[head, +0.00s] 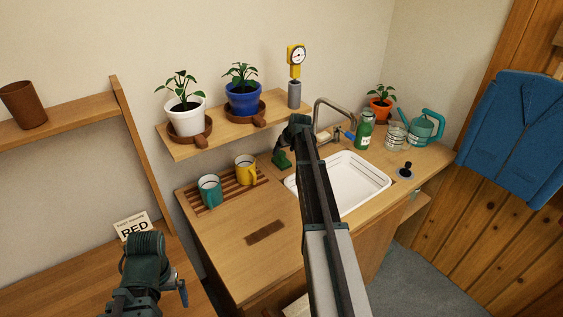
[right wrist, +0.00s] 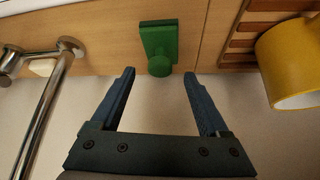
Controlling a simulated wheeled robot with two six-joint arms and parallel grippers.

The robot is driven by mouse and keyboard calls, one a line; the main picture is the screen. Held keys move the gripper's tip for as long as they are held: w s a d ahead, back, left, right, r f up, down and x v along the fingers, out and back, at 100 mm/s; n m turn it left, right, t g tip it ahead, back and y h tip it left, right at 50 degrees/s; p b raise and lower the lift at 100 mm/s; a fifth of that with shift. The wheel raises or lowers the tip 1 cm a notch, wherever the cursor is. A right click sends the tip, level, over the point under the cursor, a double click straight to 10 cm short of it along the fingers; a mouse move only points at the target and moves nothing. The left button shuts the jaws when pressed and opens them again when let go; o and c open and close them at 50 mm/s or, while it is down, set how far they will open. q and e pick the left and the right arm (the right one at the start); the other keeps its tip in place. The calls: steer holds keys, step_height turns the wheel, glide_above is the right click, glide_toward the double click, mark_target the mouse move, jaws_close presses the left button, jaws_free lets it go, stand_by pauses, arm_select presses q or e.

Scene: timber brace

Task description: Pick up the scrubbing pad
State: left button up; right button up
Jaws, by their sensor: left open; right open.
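The scrubbing pad appears to be a green block with a round knob (right wrist: 158,40), lying on the counter behind the sink's left end. It also shows in the head view (head: 282,160), partly hidden by my right gripper. My right gripper (right wrist: 159,73) is open and empty. In the right wrist view its two blue fingers point at the pad, with the knob between the fingertips in the picture; I cannot tell the depth gap, and no grip shows. My left gripper (head: 150,285) is at the lower left of the head view, open and away from the pad.
The faucet (right wrist: 50,95) stands close to the pad on one side, a yellow mug (right wrist: 290,62) on the slatted rack on the other. A teal mug (head: 209,190) is beside it. The white sink (head: 365,185) is below my right arm. A shelf (head: 180,151) with potted plants hangs above.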

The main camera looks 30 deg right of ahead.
mark_target(282, 153)
steer(key=b+x, duration=0.4)
steer(key=x, duration=0.1)
steer(key=shift+w+f, duration=0.1)
steer(key=shift+f, duration=0.05)
steer(key=shift+c, duration=0.5)
jaws_close()
